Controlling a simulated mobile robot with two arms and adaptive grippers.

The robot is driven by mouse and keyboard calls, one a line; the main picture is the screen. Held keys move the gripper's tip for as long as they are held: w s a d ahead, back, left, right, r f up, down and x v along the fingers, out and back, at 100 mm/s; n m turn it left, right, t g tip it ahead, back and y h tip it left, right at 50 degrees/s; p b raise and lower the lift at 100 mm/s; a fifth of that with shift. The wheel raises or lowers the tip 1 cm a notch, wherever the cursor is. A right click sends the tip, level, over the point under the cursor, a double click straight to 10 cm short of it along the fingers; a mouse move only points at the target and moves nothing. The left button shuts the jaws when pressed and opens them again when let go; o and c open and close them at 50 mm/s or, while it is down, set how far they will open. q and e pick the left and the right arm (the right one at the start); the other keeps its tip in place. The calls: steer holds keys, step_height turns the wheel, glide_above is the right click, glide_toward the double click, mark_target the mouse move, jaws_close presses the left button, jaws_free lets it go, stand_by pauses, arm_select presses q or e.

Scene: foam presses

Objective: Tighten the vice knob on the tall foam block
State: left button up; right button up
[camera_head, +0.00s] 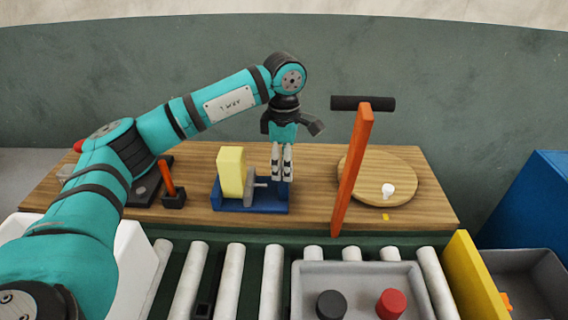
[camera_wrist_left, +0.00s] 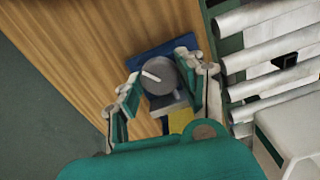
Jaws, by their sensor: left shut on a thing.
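The tall foam block (camera_head: 231,173) is pale yellow and stands upright in a blue vice (camera_head: 246,207) on the wooden table. A grey movable jaw (camera_head: 249,186) is at its right side, apparently against it. In the left wrist view, the foam block (camera_wrist_left: 180,121) shows only in part below the jaw. The vice knob (camera_wrist_left: 158,76) is a round grey disc with a white bar mark. My left gripper (camera_head: 282,176) points down at the right end of the vice, its fingers shut on the knob from both sides. In the head view the fingers hide the knob. My right gripper is out of view.
An orange lever (camera_head: 352,172) with a black handle rises to the right of the vice, near a round wooden board (camera_head: 405,180). A small orange-handled tool (camera_head: 168,180) stands to the left. Rollers (camera_head: 232,275) and a grey tray (camera_head: 362,282) lie in front.

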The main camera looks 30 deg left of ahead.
arm_select(q)
steer(key=shift+r, duration=0.15)
steer(key=o, duration=1.2)
step_height(320, 180, up, 12)
steer(key=shift+f, duration=0.1)
